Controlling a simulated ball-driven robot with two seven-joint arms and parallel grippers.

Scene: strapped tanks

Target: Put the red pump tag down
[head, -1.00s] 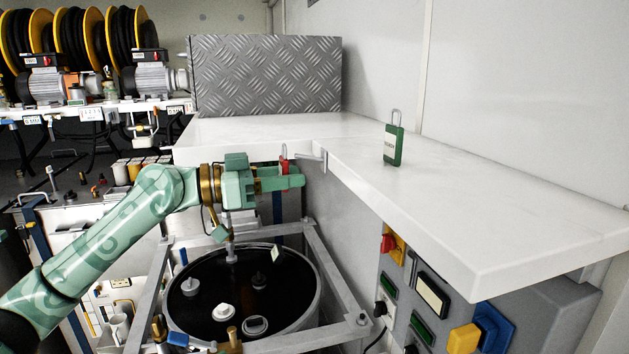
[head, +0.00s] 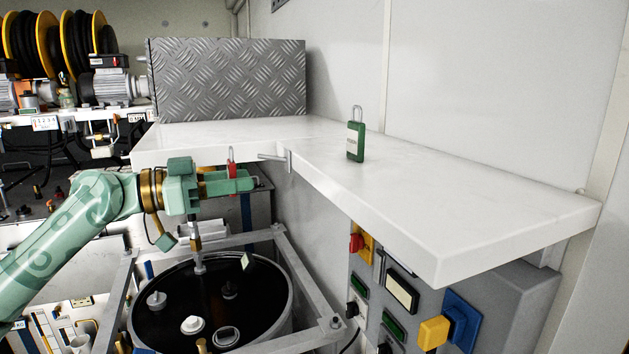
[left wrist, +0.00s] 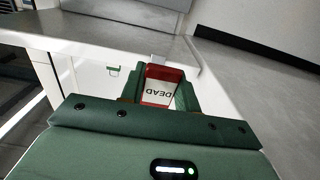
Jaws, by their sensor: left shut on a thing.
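The red pump tag (head: 232,170) is a red padlock-like tag with a metal loop at its top. My left gripper (head: 236,182) is shut on it and holds it upright in front of the white shelf's front edge, above the black tank. In the left wrist view the red tag (left wrist: 160,86) sits between the fingers, with a white label reading "DEAD". My right gripper is not in view.
A diamond-plate metal box (head: 228,80) stands at the back of the shelf. A black-topped round tank (head: 190,315) in a grey frame lies below my gripper. A control panel (head: 395,300) with switches hangs under the shelf. The shelf around the green tag is clear.

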